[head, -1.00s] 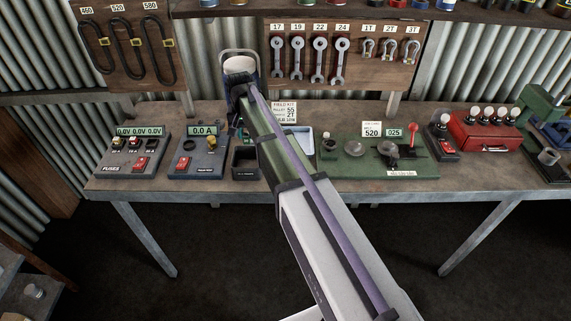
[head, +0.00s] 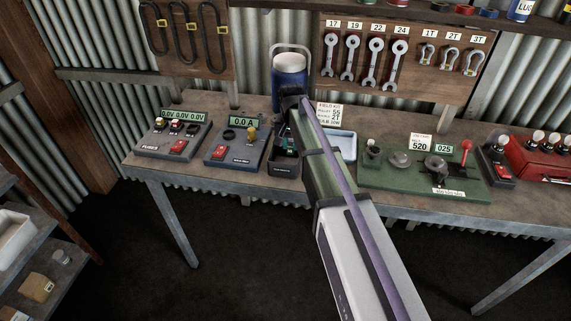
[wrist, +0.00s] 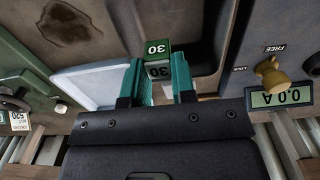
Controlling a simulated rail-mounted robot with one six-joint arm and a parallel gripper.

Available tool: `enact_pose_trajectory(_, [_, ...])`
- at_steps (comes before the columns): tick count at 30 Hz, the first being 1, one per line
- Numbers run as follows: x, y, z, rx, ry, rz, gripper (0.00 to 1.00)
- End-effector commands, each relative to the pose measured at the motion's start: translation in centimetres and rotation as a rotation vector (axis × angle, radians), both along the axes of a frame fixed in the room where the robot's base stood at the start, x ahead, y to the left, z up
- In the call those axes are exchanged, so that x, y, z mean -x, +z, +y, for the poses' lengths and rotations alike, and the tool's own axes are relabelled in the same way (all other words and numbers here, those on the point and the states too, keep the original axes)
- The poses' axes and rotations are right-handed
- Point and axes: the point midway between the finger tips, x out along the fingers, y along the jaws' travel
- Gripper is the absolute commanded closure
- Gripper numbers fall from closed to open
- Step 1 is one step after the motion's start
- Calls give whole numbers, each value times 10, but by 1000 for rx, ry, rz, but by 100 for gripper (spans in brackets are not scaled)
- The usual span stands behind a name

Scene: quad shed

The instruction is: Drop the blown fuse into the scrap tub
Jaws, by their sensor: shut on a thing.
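A green fuse block (wrist: 158,62) marked 30 sits between the teal fingertips of my gripper (wrist: 158,80) in the wrist view. The fingers are shut on its sides. In the head view my gripper (head: 288,145) points down at the black scrap tub (head: 285,170), whose front bears a small label. The gripper appears over the tub, and the fuse is hard to make out there. My arm hides part of the tub's right side. I cannot tell the exact height of the fuse above the tub.
A pale blue tray (head: 343,146) lies right of the tub. A grey meter box (head: 236,146) with a yellow knob stands close on the left, the fuse tester (head: 172,136) beyond it. A blue flask (head: 289,80) stands behind. A green test board (head: 400,180) is farther right.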

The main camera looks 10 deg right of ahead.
Motion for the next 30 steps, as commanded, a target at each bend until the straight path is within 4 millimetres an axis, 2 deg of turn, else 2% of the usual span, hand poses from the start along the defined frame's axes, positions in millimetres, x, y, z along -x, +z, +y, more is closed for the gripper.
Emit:
enact_pose_trajectory(1, [0,0,0,0,0,0,74])
enact_pose_trajectory(10, [0,0,0,0,0,0,46])
enact_pose_trajectory(19, [0,7,0,0,0,0,46])
enact_pose_trajectory(23, [0,29,0,0,0,0,46])
enact_pose_trajectory(30, [0,90,0,0,0,0,46])
